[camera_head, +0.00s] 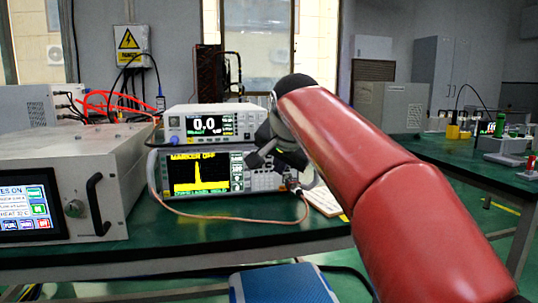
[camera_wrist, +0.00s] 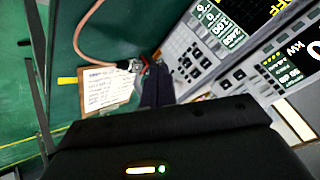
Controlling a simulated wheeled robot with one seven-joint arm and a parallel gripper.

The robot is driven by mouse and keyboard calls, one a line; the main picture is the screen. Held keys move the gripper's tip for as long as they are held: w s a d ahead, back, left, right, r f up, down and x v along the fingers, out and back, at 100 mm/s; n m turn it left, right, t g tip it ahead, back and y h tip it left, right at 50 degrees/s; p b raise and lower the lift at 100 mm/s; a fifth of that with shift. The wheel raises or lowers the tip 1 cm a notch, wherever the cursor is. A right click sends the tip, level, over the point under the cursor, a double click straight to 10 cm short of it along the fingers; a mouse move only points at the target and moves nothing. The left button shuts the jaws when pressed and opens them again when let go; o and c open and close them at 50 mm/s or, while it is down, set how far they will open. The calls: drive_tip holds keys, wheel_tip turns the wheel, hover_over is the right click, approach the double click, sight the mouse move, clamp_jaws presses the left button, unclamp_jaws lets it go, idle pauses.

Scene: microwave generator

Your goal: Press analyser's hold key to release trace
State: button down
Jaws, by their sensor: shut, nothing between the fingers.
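The analyser (camera_head: 200,195) stands on the green bench; its screen (camera_head: 196,172) shows a yellow peak trace with a yellow text line above it. Its key panel is at the screen's right, partly covered by my gripper (camera_head: 264,157) in the head view. In the wrist view part of the analyser's screen (camera_wrist: 258,12) and its grey keys (camera_wrist: 192,55) show tilted. My gripper (camera_wrist: 157,82) is shut and empty, its dark fingers close to the lower front of the panel. I cannot tell which key is the hold key, nor whether the fingertips touch anything.
A white meter (camera_head: 212,122) reading 0.0 sits on the analyser. A large white generator (camera_head: 85,170) with a handle and touch screen stands at left. An orange cable (camera_head: 230,218) loops over the bench front to a connector by my gripper. A paper label (camera_wrist: 105,88) lies nearby.

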sight(268, 155)
drive_tip(key=w+a+p, duration=0.2)
drive_tip(key=w+p, duration=0.3)
drive_tip(key=w, duration=0.2)
drive_tip(key=shift+w, duration=0.3)
drive_tip(key=shift+w+a+p, duration=0.1)
drive_tip(key=shift+p, duration=0.25)
idle(1.5)
drive_tip(key=shift+w+a, duration=0.1)
drive_tip(key=shift+w, duration=0.15)
drive_tip(key=shift+w+a+p, duration=0.1)
drive_tip(key=shift+w+p, duration=0.25)
drive_tip(key=shift+p, duration=0.3)
idle(0.4)
drive_tip(key=shift+s, duration=0.1)
drive_tip(key=shift+s+d+b, duration=0.25)
drive_tip(key=shift+s+b, duration=0.35)
drive_tip(key=shift+s, duration=0.05)
